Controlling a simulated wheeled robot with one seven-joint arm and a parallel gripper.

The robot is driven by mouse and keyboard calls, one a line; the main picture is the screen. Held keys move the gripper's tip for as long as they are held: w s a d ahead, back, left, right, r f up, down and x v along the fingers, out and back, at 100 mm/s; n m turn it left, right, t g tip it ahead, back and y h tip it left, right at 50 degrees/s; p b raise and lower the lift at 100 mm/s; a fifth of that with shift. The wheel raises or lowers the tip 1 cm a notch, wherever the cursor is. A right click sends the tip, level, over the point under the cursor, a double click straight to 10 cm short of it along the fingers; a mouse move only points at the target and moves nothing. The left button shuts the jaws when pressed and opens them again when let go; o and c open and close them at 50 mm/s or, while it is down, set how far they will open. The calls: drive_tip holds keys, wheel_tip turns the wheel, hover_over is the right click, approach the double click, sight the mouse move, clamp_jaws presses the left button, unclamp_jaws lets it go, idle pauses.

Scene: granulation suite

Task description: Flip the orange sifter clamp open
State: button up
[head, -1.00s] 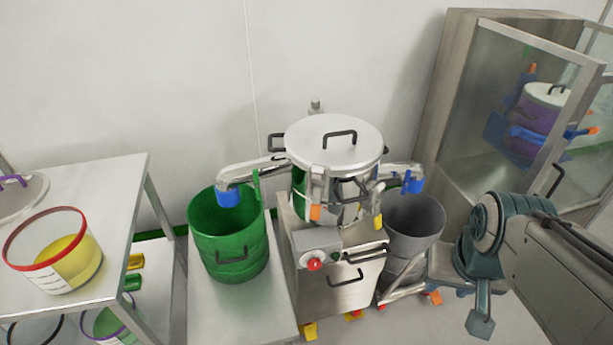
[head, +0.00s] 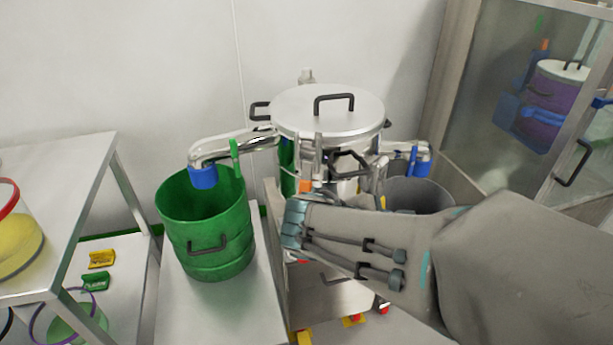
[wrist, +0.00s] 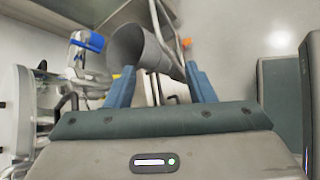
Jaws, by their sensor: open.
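The sifter (head: 322,108) is a steel drum with a lid and a black top handle, in the middle of the head view. The orange clamp (head: 305,187) shows as a small orange patch low on its front, just above my forearm and partly hidden by it. My arm crosses in front of the sifter's base from the right. My gripper's fingers are not clear in the head view. In the wrist view my gripper (wrist: 161,86) is open, two blue fingers apart with nothing held.
A green drum (head: 207,228) stands left of the sifter under a blue-tipped outlet (head: 203,176). A grey bin (head: 420,194) stands to its right and also shows beyond the fingers in the wrist view (wrist: 136,49). A glass-fronted cabinet (head: 530,70) is at right.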

drive_tip(key=w+a+f+n+t+b, duration=0.5)
drive_tip(key=a+n+t+b, duration=0.15)
drive_tip(key=a+n, duration=0.25)
drive_tip(key=n+t+y+b, duration=0.4)
drive_tip(key=n+t+b, duration=0.1)
drive_tip(key=n, duration=0.2)
approach(304, 189)
drive_tip(key=b+x, duration=0.2)
drive_tip(key=x, duration=0.8)
drive_tip(key=shift+w+d, duration=0.1)
drive_tip(key=shift+w, duration=0.3)
clamp_jaws()
